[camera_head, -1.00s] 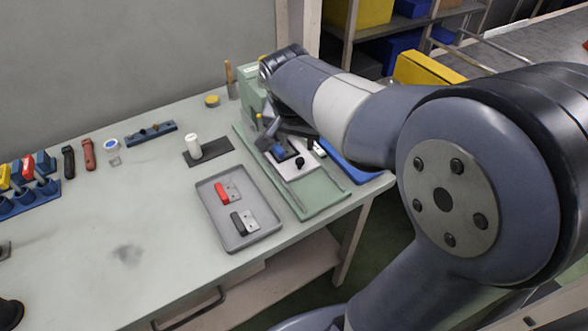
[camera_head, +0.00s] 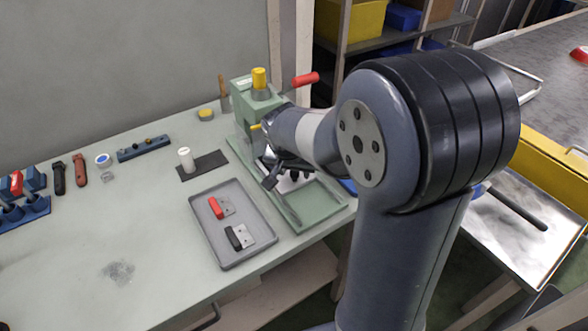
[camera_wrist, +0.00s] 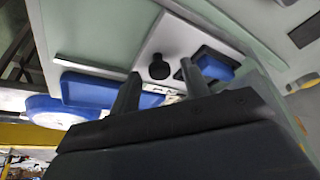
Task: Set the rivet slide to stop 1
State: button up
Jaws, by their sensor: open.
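The rivet slide is a white plate (camera_wrist: 183,38) with a round black knob (camera_wrist: 159,67) and a blue piece (camera_wrist: 216,66) in a dark recess. It lies on the green press base (camera_head: 318,207), below the green press (camera_head: 243,93). In the head view my gripper (camera_head: 272,178) is over the slide and hides most of it. In the wrist view my gripper (camera_wrist: 161,70) is open, and the knob appears between its two fingertips. I cannot tell whether either finger touches the knob. Stop markings are not readable.
A grey tray (camera_head: 203,239) with a red-handled and a black-handled part lies left of the press base. A white cylinder (camera_head: 186,160) stands on a dark mat nearby. A blue tray (camera_wrist: 110,92) lies beside the base.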

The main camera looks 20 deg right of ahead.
jog(key=shift+c, duration=0.5)
grip_shut()
